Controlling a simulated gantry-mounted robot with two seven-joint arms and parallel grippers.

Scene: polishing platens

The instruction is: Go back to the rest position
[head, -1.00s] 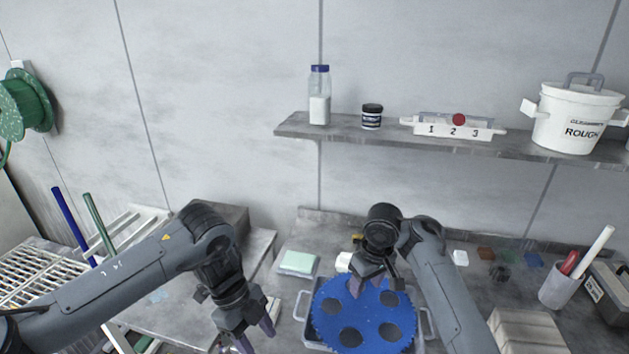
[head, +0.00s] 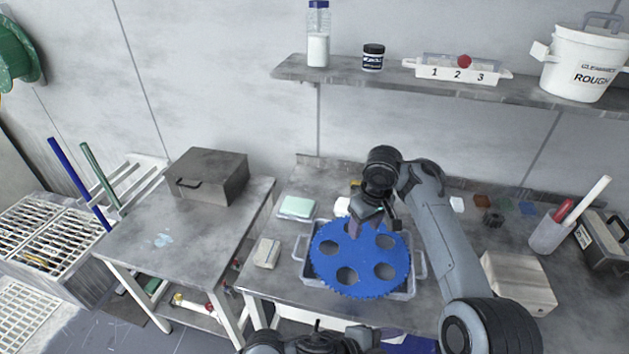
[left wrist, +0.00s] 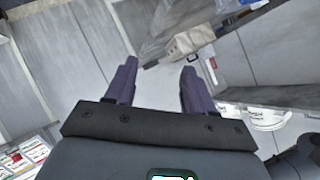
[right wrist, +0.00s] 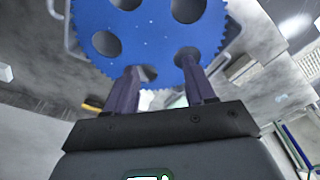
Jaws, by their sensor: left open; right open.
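My right gripper (head: 366,218) is over the far edge of a blue toothed disc (head: 388,249) with several round holes. The disc sits on a grey handled tray (head: 421,266) on the bench. In the right wrist view the open fingers (right wrist: 160,68) are spread with the disc beyond their tips. I cannot tell if they touch it. Only part of my left arm shows at the bottom edge of the head view. In the left wrist view the left fingers (left wrist: 158,70) are open and empty, with grey surfaces beyond.
A shelf (head: 400,83) holds a bottle, a jar, a numbered holder and a white bucket (head: 580,68). A side table (head: 160,240) carries a grey box (head: 207,175). A wooden block (head: 518,283), a cup (head: 546,236) and a toolbox (head: 603,240) stand right of my right arm.

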